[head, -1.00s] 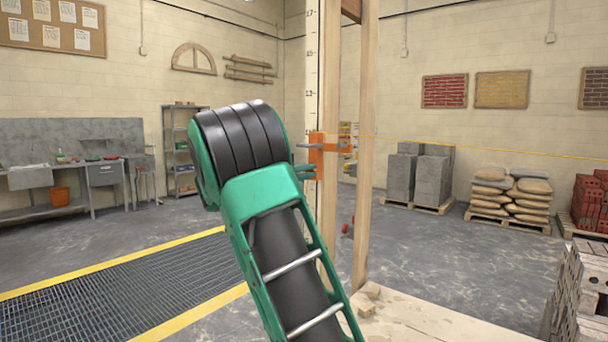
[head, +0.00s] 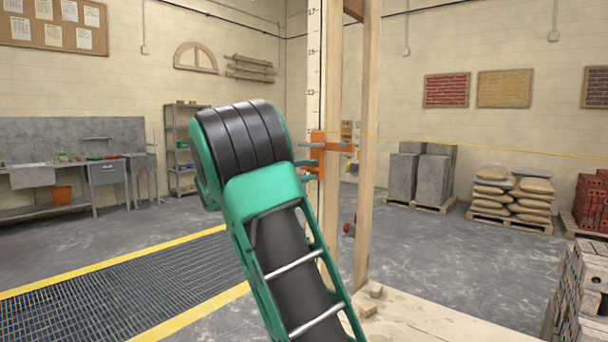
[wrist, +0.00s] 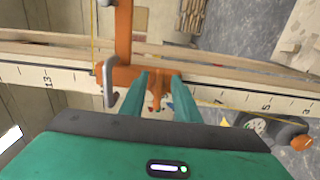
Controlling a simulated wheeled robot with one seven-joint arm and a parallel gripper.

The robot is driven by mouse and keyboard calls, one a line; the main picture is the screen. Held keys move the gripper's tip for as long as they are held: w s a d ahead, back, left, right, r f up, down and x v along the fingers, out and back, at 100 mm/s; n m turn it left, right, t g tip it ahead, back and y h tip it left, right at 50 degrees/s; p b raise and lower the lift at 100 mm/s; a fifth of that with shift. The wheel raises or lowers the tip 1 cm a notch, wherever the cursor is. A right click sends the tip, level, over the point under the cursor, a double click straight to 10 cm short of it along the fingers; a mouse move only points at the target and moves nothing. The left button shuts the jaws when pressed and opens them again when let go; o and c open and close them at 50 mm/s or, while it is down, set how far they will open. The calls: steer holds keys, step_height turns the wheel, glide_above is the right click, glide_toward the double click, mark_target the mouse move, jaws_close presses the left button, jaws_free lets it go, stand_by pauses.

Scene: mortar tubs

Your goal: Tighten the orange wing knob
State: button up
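An orange clamp (head: 318,152) sits on a tall white scale rod (head: 314,72) beside wooden posts. In the wrist view, the clamp (wrist: 123,38) crosses the numbered rod (wrist: 60,78), and a grey bent handle (wrist: 108,82) sticks out of it. My gripper (wrist: 160,78) is at the clamp, its two green fingers apart with orange parts showing between them. A small orange-red piece (wrist: 157,104) shows deeper between the fingers; I cannot tell whether it is the wing knob, nor whether the fingers touch anything. In the head view my arm hides the gripper and part of the clamp.
Wooden posts (head: 366,150) stand right beside the rod. A yellow string line (head: 470,146) runs right from the clamp. Another orange knob (wrist: 301,142) shows lower right in the wrist view.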

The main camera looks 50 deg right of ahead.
steer(key=a, duration=1)
steer(key=shift+s+a, duration=0.25)
steer(key=shift+s, duration=0.05)
steer(key=s+d+f+m+y, duration=0.1)
steer(key=s+f+m+y, duration=0.1)
steer(key=s+f+y, duration=0.45)
steer(key=s+d+f+m+y, duration=0.1)
steer(key=s+f+m+y, duration=0.15)
steer(key=s+f, duration=0.75)
steer(key=s+a+f+m+y, duration=0.1)
steer(key=s+a+f+y, duration=0.3)
steer(key=s+a+f, duration=0.2)
steer(key=s+a+f+m+g+y, duration=0.1)
steer(key=s+a+f+y, duration=0.4)
steer(key=s+a, duration=0.6)
steer(key=a+f, duration=0.1)
steer(key=a, duration=0.3)
steer(key=shift+s+a+m+g, duration=0.2)
steer(key=shift+s+m+g, duration=0.1)
steer(key=shift+m, duration=0.05)
steer(key=shift+w+f, duration=0.1)
